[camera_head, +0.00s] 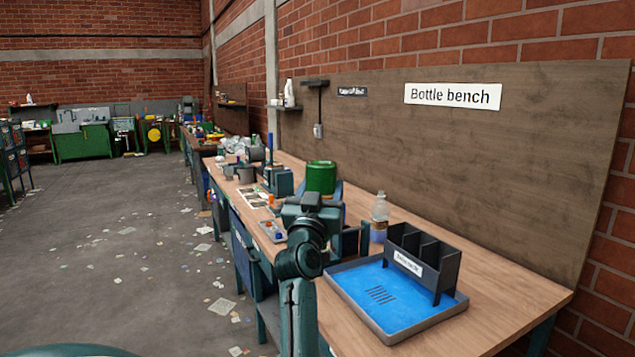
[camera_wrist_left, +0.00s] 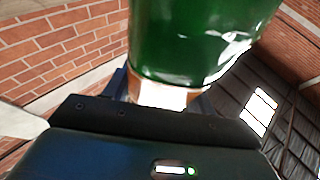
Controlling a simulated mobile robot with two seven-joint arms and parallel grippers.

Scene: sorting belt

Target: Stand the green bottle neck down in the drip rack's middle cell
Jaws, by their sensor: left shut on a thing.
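The green bottle (camera_head: 321,176) is held up above the bench, its wide green body uppermost in the head view. Its neck is not visible. My left gripper (camera_head: 322,194) is shut on it. In the left wrist view the green bottle (camera_wrist_left: 195,40) fills the top middle, with a pale brown band at its lower edge, between the blue fingers of the gripper (camera_wrist_left: 165,95). The black drip rack (camera_head: 447,272) stands on the blue tray to the right of the gripper, apart from the bottle. Its upright dividers make a row of cells, and they look empty.
The blue tray (camera_head: 352,287) has a grey rim and lies on the wooden bench (camera_head: 510,318). A clear bottle with a blue label (camera_head: 380,212) stands behind the rack's left end. Several tools and parts crowd the bench further back. The bench right of the tray is clear.

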